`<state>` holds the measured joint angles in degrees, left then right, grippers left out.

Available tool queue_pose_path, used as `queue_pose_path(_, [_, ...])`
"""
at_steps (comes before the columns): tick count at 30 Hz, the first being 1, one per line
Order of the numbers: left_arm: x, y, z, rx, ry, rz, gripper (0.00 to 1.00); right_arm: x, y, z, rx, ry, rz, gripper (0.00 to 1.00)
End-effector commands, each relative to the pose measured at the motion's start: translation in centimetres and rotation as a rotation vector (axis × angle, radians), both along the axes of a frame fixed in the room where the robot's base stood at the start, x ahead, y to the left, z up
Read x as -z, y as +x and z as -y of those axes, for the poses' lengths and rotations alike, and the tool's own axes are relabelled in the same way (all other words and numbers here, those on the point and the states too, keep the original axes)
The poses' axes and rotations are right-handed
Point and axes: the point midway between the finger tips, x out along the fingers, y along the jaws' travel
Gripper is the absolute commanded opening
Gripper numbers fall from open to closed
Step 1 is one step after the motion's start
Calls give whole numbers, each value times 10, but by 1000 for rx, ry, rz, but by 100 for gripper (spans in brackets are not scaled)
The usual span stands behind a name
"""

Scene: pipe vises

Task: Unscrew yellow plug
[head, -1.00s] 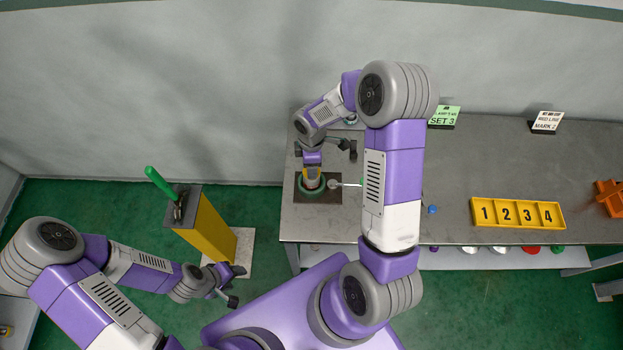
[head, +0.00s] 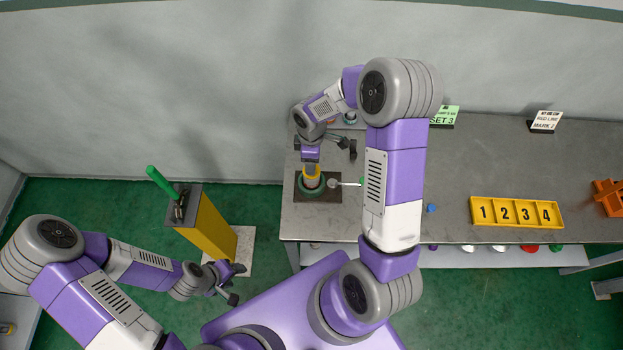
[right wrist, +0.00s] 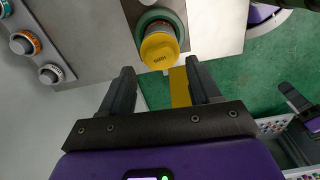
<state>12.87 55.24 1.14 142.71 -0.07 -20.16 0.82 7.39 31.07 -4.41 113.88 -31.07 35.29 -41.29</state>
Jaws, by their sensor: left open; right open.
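The yellow plug (head: 312,169) stands at the round green vise (head: 312,188) on the left end of the table. In the right wrist view the round yellow cap (right wrist: 159,51) faces the camera, with the green ring (right wrist: 158,18) behind it. My right gripper (right wrist: 160,68) is open and empty. In that view the cap shows between and beyond its fingertips, with no clear contact. In the head view my right wrist hides part of the vise area. My left gripper (head: 236,284) is open and empty, low over the floor beside the yellow pedestal.
The yellow pedestal (head: 212,232) carries a green-handled tool (head: 160,182). A yellow numbered tray (head: 517,213) and an orange piece (head: 609,194) lie on the table (head: 455,165) at right. In the right wrist view several round fittings (right wrist: 25,43) stand at left.

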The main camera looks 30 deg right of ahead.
Motion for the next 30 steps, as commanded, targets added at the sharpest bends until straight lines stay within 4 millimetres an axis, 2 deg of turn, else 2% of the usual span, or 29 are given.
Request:
queue_pose_path(1, [9, 0, 0, 0, 0, 0, 55, 4, 1, 0, 77, -2, 2, 62])
queue_pose_path(6, [22, 0, 0, 0, 0, -1, 55, 4, 0, 0, 357, -2, 2, 62])
queue_pose_path(18, [35, 0, 0, 0, 0, 0, 55, 1, 1, 0, 976, -2, 1, 62])
queue_pose_path(26, [35, 0, 0, 0, 0, 0, 55, 1, 0, 0, 1152, -2, 1, 62])
queue_pose_path(30, [34, 0, 0, 0, 0, 0, 55, 0, 0, 0, 1335, -3, 1, 62])
